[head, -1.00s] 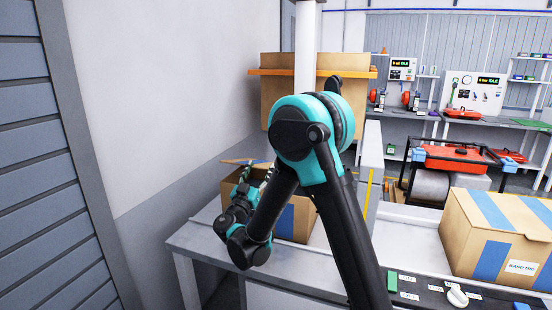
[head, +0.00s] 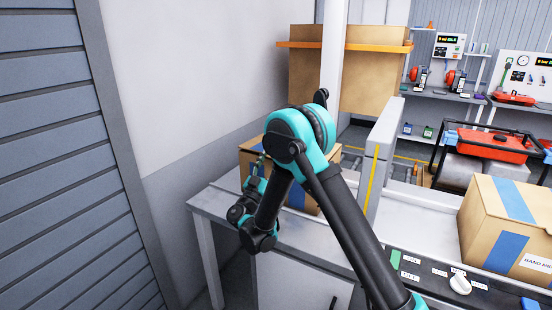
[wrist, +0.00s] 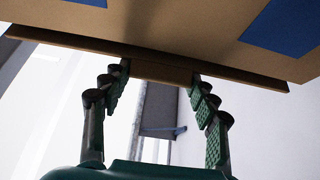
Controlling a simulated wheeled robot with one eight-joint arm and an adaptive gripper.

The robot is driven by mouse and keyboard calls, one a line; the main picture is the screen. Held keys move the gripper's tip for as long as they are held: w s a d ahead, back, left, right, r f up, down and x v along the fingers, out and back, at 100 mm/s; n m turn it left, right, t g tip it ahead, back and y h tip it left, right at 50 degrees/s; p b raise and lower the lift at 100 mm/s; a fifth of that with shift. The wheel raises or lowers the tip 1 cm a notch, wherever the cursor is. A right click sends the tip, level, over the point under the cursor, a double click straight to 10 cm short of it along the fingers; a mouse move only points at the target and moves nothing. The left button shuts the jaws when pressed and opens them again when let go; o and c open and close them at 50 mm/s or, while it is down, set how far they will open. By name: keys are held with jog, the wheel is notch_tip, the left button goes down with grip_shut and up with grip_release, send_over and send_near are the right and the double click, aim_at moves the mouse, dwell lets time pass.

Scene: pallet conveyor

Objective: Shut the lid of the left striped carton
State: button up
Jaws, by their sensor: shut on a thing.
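The left striped carton (head: 323,191), brown with a blue stripe, stands on the grey bench, partly hidden behind my arm. Its lid (head: 252,148) looks low, with no dark opening showing; I cannot tell whether it is fully flat. My gripper (head: 257,164) is at the carton's left side, mostly hidden by my own wrist. In the wrist view, the brown lid with blue patches (wrist: 283,25) fills the top. My gripper (wrist: 161,78) is shut on the brown tab (wrist: 162,73) at the lid's edge, one finger on each side.
Another striped carton (head: 476,222) stands at the right beside a dark control strip (head: 418,262). A white post (head: 333,60) and an orange bar (head: 300,44) rise behind the left carton. The wall is close at left; the bench front (head: 222,215) is clear.

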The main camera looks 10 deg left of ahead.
dwell(0.3)
jog(key=o, duration=1.7)
jog(key=shift+v, duration=3.8)
